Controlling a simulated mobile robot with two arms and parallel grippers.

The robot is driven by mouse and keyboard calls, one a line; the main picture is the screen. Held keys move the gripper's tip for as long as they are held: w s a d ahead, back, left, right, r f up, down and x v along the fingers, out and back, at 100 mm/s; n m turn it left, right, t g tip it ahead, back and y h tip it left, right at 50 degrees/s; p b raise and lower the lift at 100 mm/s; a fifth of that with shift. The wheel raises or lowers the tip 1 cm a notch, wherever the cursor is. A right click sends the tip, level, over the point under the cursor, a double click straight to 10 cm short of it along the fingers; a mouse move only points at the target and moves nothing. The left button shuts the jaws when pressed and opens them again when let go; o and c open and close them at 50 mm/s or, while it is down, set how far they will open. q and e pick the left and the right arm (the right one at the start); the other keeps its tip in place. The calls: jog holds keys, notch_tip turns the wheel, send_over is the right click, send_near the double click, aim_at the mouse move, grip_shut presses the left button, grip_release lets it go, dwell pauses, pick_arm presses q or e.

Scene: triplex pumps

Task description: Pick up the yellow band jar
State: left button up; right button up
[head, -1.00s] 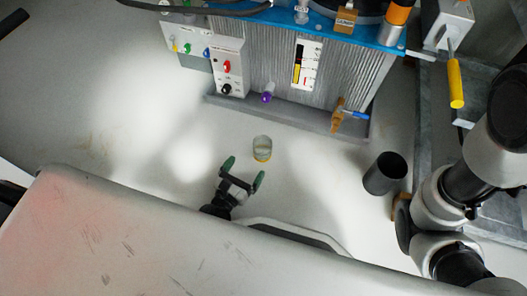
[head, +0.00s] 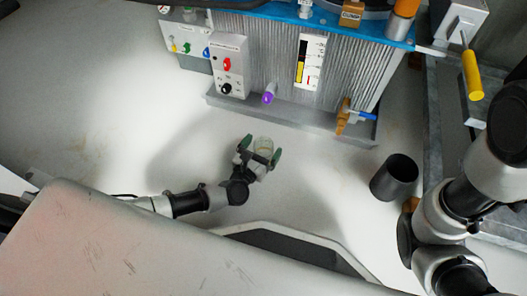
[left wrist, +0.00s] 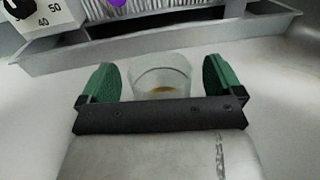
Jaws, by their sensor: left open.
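The yellow band jar (head: 264,145) is a small clear glass jar standing on the pale floor in front of the grey pump unit. My left gripper (head: 261,149) is open, with its green-padded fingers at the jar's two sides. In the left wrist view the jar (left wrist: 161,76) shows between the spread fingertips of the left gripper (left wrist: 161,80). The gripper's dark crossbar hides the jar's lower part, and its yellow band is hardly visible now. My right gripper is not in view; only my right arm shows at the right.
The grey ribbed pump unit (head: 280,60) with a tray-like ledge (head: 300,118) stands behind the jar. A dark open cylinder (head: 394,177) stands to the right. A yellow-handled lever (head: 472,75) juts out at upper right. The floor left of the jar is clear.

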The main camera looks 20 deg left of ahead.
pick_arm(q)
jog(key=c, duration=1)
